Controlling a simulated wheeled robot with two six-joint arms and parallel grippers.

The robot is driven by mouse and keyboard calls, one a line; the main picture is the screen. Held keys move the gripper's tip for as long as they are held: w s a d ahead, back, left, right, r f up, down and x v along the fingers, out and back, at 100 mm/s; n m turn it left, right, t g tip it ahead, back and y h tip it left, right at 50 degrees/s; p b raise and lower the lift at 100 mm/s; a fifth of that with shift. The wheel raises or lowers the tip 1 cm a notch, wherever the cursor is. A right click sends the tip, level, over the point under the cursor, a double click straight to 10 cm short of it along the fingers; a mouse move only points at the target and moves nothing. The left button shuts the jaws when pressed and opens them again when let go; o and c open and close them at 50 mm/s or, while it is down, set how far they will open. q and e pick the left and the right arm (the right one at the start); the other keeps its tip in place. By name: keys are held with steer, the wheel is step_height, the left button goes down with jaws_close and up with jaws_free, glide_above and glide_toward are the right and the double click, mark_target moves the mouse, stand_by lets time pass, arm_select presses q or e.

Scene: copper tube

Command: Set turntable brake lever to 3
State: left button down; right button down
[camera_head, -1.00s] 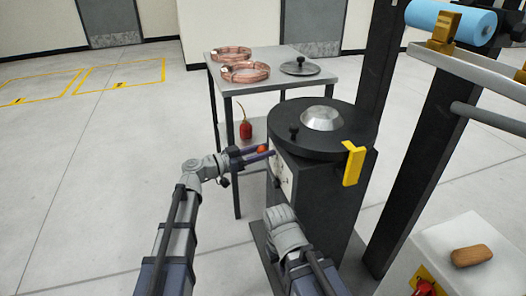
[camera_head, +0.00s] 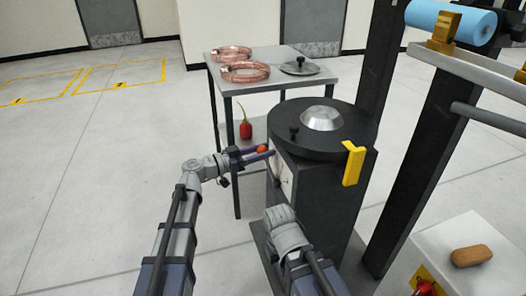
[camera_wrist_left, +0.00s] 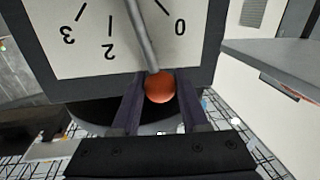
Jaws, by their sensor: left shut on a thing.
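The turntable brake lever is a grey rod (camera_wrist_left: 143,40) ending in an orange-red ball knob (camera_wrist_left: 160,87), in front of a white dial plate (camera_wrist_left: 85,60). In the left wrist view the plate shows 0, 2 and 3. The rod lies between the 2 and the 0, and no 1 is visible. My left gripper (camera_head: 258,155) is shut on the lever at its knob, with a dark finger on each side. The knob also shows in the head view (camera_head: 262,149). The black turntable (camera_head: 345,143) sits above the dial. My right gripper is not in view; only my right arm shows.
A yellow bracket (camera_head: 353,163) hangs at the turntable's front right edge. A grey table (camera_head: 262,85) behind carries copper coils (camera_head: 245,72) and a lid (camera_head: 300,67). A red bottle (camera_head: 246,131) stands on its lower shelf. The floor at left is clear.

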arm_select(q)
steer(key=shift+s, duration=0.15)
steer(key=shift+s+d+m, duration=0.25)
steer(key=shift+s+m, duration=0.55)
steer(key=s+m+b, duration=0.1)
steer(key=s+m, duration=0.1)
steer(key=s+d+m+h+b, duration=0.1)
steer(key=s+m, duration=0.1)
steer(key=s+d+f+m+b, duration=0.1)
steer(key=s+m, duration=0.1)
steer(key=shift+s+f, duration=0.1)
steer(key=s+m+b, duration=0.1)
steer(key=f+m+b, duration=0.1)
steer(key=m, duration=0.1)
steer(key=shift+s+d+h, duration=0.3)
steer(key=shift+s+h, duration=0.1)
steer(key=shift+s+d+f+m+g+b, duration=0.3)
steer(key=shift+s+f+m+b, duration=0.4)
steer(key=shift+m, duration=0.4)
steer(key=shift+s+r, duration=0.1)
steer(key=shift+s, duration=0.1)
steer(key=shift+c, duration=2.2)
jaws_free()
steer(key=b+v, duration=0.1)
steer(key=v, duration=0.6)
steer(key=shift+a, duration=0.35)
